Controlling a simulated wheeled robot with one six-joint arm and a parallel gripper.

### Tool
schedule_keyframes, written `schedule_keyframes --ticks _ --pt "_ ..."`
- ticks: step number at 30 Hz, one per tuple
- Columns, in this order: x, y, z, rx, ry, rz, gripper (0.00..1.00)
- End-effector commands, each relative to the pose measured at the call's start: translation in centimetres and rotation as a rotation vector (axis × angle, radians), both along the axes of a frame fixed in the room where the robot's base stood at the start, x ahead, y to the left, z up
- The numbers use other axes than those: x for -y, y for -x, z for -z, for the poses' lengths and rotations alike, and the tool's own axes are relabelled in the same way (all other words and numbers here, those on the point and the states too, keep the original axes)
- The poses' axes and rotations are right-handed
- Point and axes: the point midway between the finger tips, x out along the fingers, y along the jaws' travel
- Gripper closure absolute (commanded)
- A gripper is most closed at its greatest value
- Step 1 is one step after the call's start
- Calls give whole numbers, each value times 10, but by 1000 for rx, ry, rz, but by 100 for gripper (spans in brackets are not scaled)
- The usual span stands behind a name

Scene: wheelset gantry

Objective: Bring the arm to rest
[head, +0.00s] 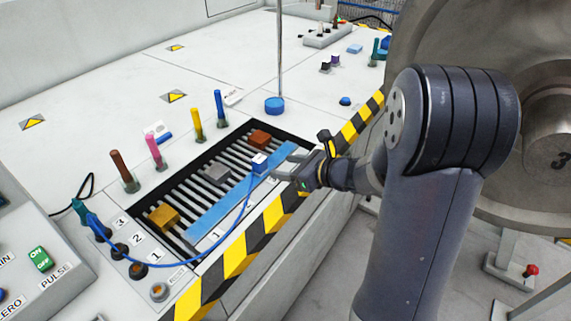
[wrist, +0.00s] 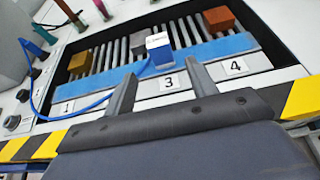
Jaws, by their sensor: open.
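My arm reaches in from the right in the head view, and my gripper (head: 284,160) is at the front edge of the slatted tray (head: 187,203). In the wrist view my gripper (wrist: 158,82) has its two fingers apart with nothing between the tips. A blue and white block (head: 259,162) with a blue cable stands on the blue strip (head: 222,204) just beyond the fingers. The same block (wrist: 158,50) shows past the fingertips in the wrist view, near label 3. I cannot tell whether a finger touches it.
Brown (head: 261,138), grey (head: 215,174) and yellow (head: 164,215) blocks sit on the slats. Colored pegs (head: 154,153) stand behind the tray. A blue cable (head: 190,264) loops to a socket at left. A large grey wheel (head: 440,40) stands at right.

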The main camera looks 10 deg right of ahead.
Motion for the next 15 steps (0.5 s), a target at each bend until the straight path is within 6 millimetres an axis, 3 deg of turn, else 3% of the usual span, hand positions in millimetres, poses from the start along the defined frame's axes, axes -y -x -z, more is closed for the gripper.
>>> schedule_keyframes --ticks 7,15 --pt "-11 -11 7 -2 0 -3 46" --pt "-45 -44 28 -1 0 -5 46"
